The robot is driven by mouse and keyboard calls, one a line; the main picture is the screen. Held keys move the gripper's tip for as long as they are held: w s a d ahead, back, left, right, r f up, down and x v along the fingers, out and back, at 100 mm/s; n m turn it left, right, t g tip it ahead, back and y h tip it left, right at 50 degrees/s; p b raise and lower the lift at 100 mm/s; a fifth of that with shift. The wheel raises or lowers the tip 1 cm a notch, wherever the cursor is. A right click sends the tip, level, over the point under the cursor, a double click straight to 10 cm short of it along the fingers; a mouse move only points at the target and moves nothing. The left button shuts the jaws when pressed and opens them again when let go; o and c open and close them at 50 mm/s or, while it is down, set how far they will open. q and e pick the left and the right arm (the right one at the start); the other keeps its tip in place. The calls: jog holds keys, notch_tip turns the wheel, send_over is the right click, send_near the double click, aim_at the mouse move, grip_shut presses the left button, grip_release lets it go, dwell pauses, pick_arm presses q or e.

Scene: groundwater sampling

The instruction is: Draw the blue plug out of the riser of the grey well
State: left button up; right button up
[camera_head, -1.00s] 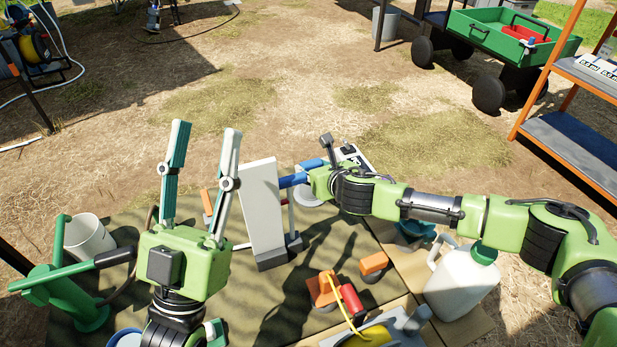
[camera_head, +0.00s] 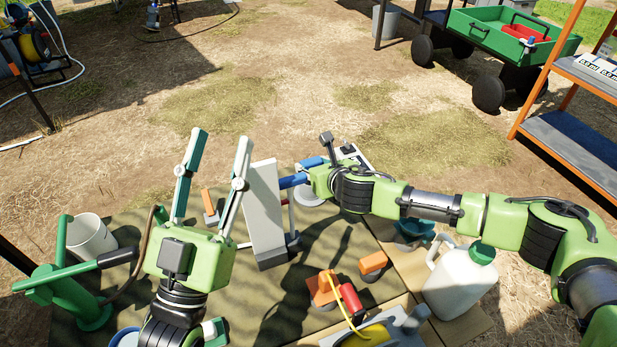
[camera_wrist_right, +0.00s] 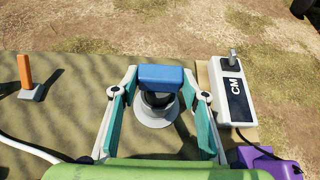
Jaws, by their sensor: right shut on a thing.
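The blue plug (camera_wrist_right: 166,76) is between the fingers of my right gripper (camera_wrist_right: 161,78), which are shut on its blue top. A dark rounded part shows just below the blue. The grey well's round flange (camera_wrist_right: 157,112) lies beneath it in the right wrist view; how deep the plug sits in the riser is hidden. In the head view the flange (camera_head: 309,196) shows partly under my right gripper (camera_head: 291,174), beside a white upright panel. My left gripper (camera_head: 218,141) is open and empty, fingers pointing up, to the left of that panel.
The white panel (camera_head: 264,215) stands between my grippers. A CM-marked box (camera_wrist_right: 232,92) is right of the well, with a purple item (camera_wrist_right: 268,163) nearby. A green hand pump (camera_head: 80,290), white bucket (camera_head: 90,238) and white jug (camera_head: 460,285) stand around the mat.

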jog(key=shift+r+p, duration=0.3)
jog(key=shift+p, duration=0.05)
jog(key=shift+r+p, duration=0.25)
jog(key=shift+p, duration=0.05)
jog(key=shift+r+p, duration=0.3)
jog(key=shift+p, duration=0.05)
pick_arm(q)
jog(key=shift+w+f+g+y, duration=1.6)
jog(key=shift+f+g, duration=1.9)
jog(key=shift+f, duration=2.95)
pick_arm(e)
jog(key=shift+r+p, duration=0.25)
jog(key=shift+p, duration=0.1)
jog(key=shift+r+p, duration=0.3)
jog(key=shift+p, duration=0.05)
jog(key=shift+r+p, duration=0.25)
jog(key=shift+p, duration=0.1)
jog(key=shift+r+p, duration=0.3)
jog(key=shift+p, duration=0.05)
jog(key=shift+r, duration=0.2)
pick_arm(q)
jog(key=s+a+f+g, duration=0.2)
jog(key=f+g, duration=0.1)
jog(key=f, duration=0.3)
jog(key=s+a+f+g+y, duration=0.1)
jog(key=s+a+f+g, duration=0.1)
jog(key=f, duration=0.4)
jog(key=shift+s+f+n+g+y, duration=0.2)
jog(key=shift+s+n+g+y, duration=0.1)
jog(key=shift+s+g, duration=0.65)
